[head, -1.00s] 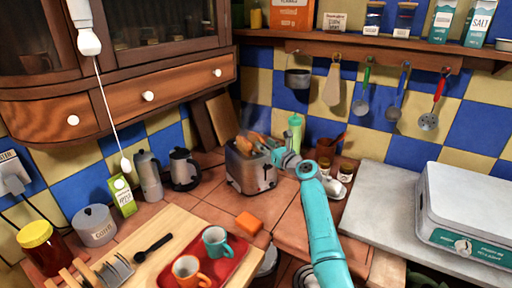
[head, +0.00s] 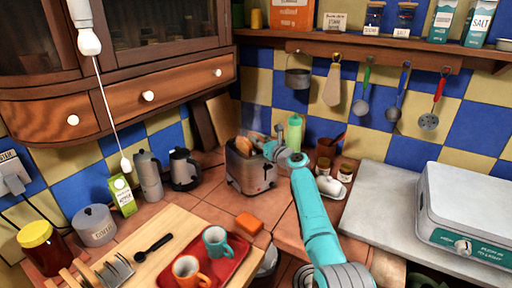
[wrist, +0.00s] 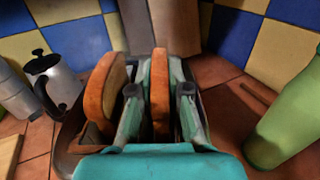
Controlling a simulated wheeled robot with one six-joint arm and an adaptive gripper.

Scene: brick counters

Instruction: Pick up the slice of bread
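Two browned slices of bread stand upright in the metal toaster (head: 252,179), one slice (head: 244,146) on the left and one farther right. In the wrist view the left slice (wrist: 105,88) is outside my gripper. The right slice (wrist: 160,88) stands between the two fingers of my gripper (wrist: 159,95). A dark gap shows between the left finger and this slice; the right finger is close beside it, and I cannot tell whether it touches. In the head view my gripper (head: 270,146) is over the toaster's right side and partly hides the right slice.
A green bottle (head: 294,132) stands right behind my gripper, also at the right in the wrist view. A dark kettle (head: 184,170) is left of the toaster. An orange block (head: 249,223) and a red tray (head: 232,268) with mugs are in front. Utensils hang behind.

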